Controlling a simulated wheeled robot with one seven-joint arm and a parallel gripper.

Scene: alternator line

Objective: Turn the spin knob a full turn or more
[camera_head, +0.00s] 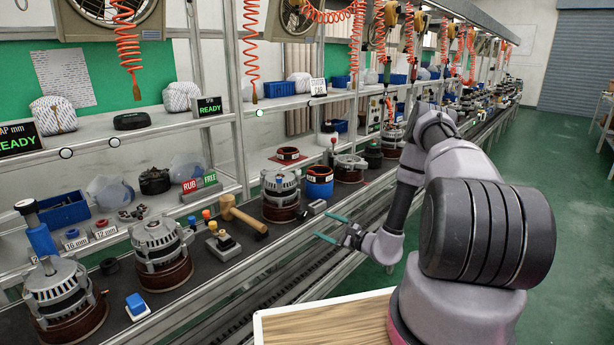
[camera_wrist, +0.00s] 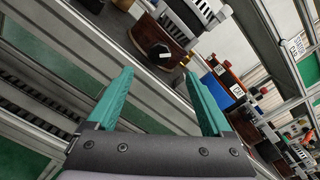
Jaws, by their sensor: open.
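My gripper (camera_head: 331,228) is open and empty, its two teal fingers spread over the front edge of the bench. In the wrist view, my gripper (camera_wrist: 158,76) shows both fingers apart with nothing between them. A black knob with a white mark (camera_wrist: 159,54) shows beyond the fingertips, on the front of an alternator with a brown lower body (camera_wrist: 152,33); it looks like the spin knob. It is apart from the fingers. In the head view that alternator seems to be the one (camera_head: 280,196) left of my gripper; a small dark and grey part (camera_head: 312,208) beside it may be the knob.
A wooden mallet (camera_head: 243,216) and a button stand (camera_head: 222,243) are left of the alternator. A blue container (camera_head: 319,183) stands behind my gripper. A metal rail (camera_head: 262,268) runs along the bench front. A "READY" display (camera_head: 207,106) sits on the shelf above. Green floor is free at right.

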